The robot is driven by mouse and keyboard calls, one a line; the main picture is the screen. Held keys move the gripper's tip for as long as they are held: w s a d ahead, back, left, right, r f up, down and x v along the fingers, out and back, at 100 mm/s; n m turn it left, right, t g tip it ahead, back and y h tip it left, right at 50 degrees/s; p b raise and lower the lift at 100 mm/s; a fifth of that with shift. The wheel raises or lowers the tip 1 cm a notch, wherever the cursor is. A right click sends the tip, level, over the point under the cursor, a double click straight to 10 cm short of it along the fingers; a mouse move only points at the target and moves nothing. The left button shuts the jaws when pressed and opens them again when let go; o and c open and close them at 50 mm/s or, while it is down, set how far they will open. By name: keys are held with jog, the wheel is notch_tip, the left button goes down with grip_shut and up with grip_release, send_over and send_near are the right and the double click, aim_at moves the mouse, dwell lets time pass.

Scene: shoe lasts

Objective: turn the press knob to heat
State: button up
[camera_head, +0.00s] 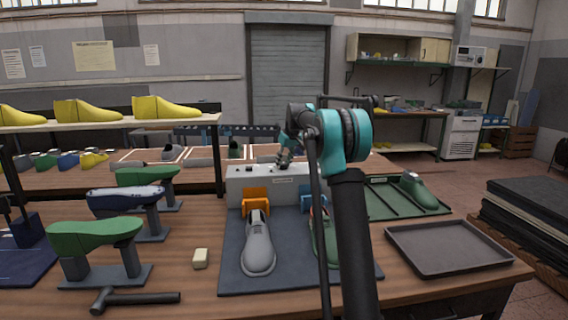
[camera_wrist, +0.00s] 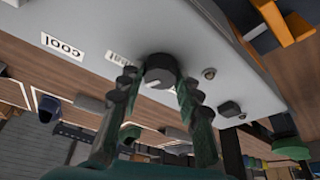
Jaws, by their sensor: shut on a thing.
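The press (camera_head: 262,184) is a light grey box at the back of a dark mat, with orange and blue parts on its front. In the wrist view its panel (camera_wrist: 190,30) shows tilted and upside down. The dark round press knob (camera_wrist: 160,70) has a small pale mark. My gripper (camera_wrist: 160,82) is shut on the knob, one ridged finger on each side. In the head view my gripper (camera_head: 286,158) is above the press and the knob is hidden.
A grey shoe (camera_head: 258,245) and a partly hidden green last stand on the mat (camera_head: 238,275). An empty grey tray (camera_head: 450,250) is right.

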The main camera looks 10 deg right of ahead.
jog(key=m+h, duration=0.1)
jog(key=m, duration=0.3)
jog(key=shift+a+m+t+h, duration=0.1)
jog(key=shift+m+t+h, duration=0.2)
jog(key=shift+m+h, duration=0.1)
dwell(0.4)
jog(key=o, duration=1.2)
jog(key=shift+c, duration=0.2)
jog(key=shift+s+r, duration=0.1)
jog(key=shift+r, duration=0.05)
jog(key=v, duration=1.1)
jog(key=shift+r, duration=0.4)
jog(key=shift+s, duration=0.1)
